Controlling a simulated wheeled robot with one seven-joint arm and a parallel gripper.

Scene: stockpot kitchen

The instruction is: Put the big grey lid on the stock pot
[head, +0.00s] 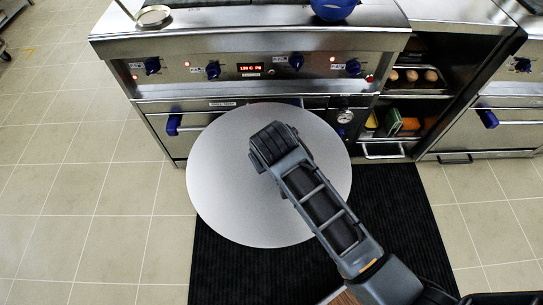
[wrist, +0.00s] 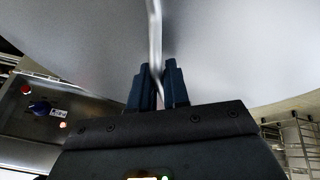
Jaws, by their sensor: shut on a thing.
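The big grey lid (head: 225,185) is a wide flat disc. In the head view it hangs in front of the stove, above the black floor mat, with my arm across it. In the wrist view the lid (wrist: 235,50) fills most of the picture, and its thin metal handle (wrist: 154,40) runs down between my fingers. My gripper (wrist: 160,88) is shut on that handle. In the head view my arm hides the fingers and the handle. No stock pot can be made out clearly; a blue rounded thing (head: 333,8) is cut off at the top edge.
The stove (head: 250,68) has blue knobs and a lit red display along its front. A ladle-like round utensil (head: 154,15) lies on its left top. An open shelf (head: 415,90) with eggs and packets is to the right. Tiled floor (head: 85,200) is clear at the left.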

